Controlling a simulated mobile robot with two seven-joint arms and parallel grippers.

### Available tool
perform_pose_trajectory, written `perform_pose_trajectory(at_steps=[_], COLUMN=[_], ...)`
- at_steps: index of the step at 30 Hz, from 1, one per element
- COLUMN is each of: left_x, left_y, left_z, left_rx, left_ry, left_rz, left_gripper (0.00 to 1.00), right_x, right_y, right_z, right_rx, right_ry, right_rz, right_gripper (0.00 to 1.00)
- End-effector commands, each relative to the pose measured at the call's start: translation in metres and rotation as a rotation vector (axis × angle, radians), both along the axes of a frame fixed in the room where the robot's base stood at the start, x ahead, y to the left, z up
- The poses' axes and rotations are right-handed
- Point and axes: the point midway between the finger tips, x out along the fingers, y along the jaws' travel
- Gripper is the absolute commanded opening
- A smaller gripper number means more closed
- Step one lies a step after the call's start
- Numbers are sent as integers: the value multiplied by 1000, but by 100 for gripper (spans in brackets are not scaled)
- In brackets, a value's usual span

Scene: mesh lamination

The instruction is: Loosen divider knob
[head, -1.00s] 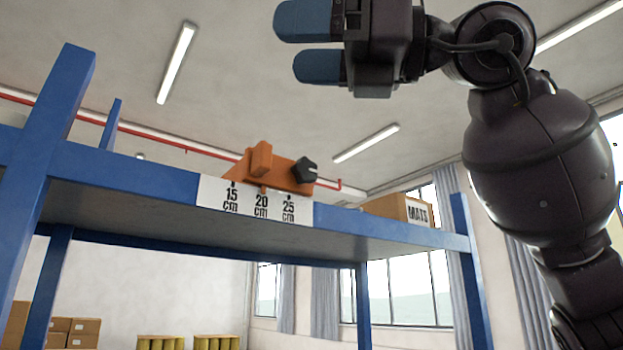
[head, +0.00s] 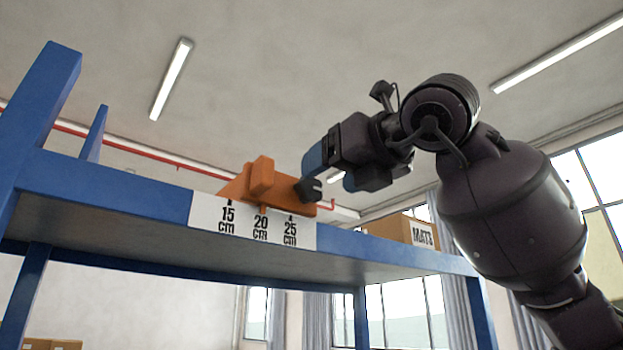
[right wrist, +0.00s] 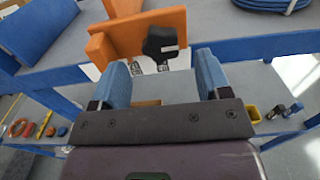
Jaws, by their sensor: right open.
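The orange divider (head: 262,184) stands on the blue shelf, above a white scale label (head: 252,221) marked 15, 20 and 25 cm. Its black knob (head: 309,189) is at the divider's right end. My right gripper (head: 325,177) is open, with its blue fingertips close to the knob. In the right wrist view the knob (right wrist: 161,44) lies ahead of and roughly between the two blue fingers (right wrist: 162,82), just beyond their tips. The orange divider (right wrist: 140,32) shows behind it there. I cannot tell whether a finger touches the knob. My left gripper is not in view.
The blue shelf frame (head: 120,187) runs across under the divider, with a blue upright at the left. A cardboard box labelled MATS (head: 397,228) sits to the right on the shelf. In the right wrist view, a blue coil (right wrist: 285,5) lies on the shelf at top right.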

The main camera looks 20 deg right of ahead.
Motion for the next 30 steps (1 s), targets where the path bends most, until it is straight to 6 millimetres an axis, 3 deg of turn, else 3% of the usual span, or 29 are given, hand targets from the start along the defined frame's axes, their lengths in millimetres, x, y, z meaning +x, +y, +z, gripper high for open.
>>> perform_pose_trajectory(at_steps=[9, 23, 30], left_x=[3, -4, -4], left_y=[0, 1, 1], left_z=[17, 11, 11], left_rx=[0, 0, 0], left_ry=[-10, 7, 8], left_rz=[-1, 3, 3], left_gripper=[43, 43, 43], right_x=[43, 53, 52], right_y=[16, 19, 19], right_z=[0, -1, -1], right_rx=[-1, -1, -1], right_ry=[3, 1, 1], right_rz=[1, 1, 1], right_gripper=[70, 70, 35])
